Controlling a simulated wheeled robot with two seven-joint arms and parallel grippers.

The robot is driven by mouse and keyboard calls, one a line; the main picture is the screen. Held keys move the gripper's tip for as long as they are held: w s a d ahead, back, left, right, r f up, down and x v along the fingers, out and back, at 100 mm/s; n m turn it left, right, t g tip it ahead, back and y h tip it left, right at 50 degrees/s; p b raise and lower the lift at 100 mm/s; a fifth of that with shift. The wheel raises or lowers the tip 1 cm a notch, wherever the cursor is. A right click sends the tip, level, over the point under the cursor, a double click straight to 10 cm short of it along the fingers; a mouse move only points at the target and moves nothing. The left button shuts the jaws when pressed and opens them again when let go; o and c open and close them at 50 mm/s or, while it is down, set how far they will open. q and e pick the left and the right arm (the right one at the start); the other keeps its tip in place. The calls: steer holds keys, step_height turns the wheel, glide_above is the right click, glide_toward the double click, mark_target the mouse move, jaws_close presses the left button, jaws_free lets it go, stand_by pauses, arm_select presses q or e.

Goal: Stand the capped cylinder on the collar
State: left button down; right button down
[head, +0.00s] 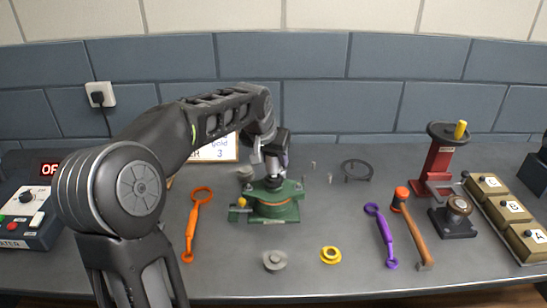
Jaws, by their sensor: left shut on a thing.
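My left gripper (274,172) points down over the green casing (272,208) in the middle of the bench. It is shut on a small silvery cylinder-like part (271,166), mostly hidden by the fingers. This part is upright, just above or touching the casing's top; I cannot tell which. I cannot make out its cap. A yellow flanged ring (331,256) lies on the bench at the front, and a grey round piece with a raised middle (274,261) lies left of it. I cannot tell which thing is the collar. My right gripper is not in view.
An orange wrench (196,222) lies left of the casing. A purple wrench (381,235) and a hammer (411,225) lie right. A red press (440,162), a dark vise-like block (455,215) and labelled boxes (512,210) stand further right. A black ring stand (356,169) is behind.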

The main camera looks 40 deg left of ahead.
arm_select(q)
steer(key=shift+f, duration=0.1)
stand_by(0.3)
steer(key=shift+f+b, duration=0.75)
steer(key=shift+f, duration=0.05)
steer(key=shift+f, duration=0.2)
stand_by(0.7)
steer(key=c, duration=0.7)
jaws_free()
steer(key=shift+c, duration=0.2)
steer(key=shift+r, duration=0.1)
step_height(320, 180, up, 5)
steer(key=p, duration=0.3)
steer(key=shift+r+p, duration=0.1)
steer(key=shift+p, duration=0.25)
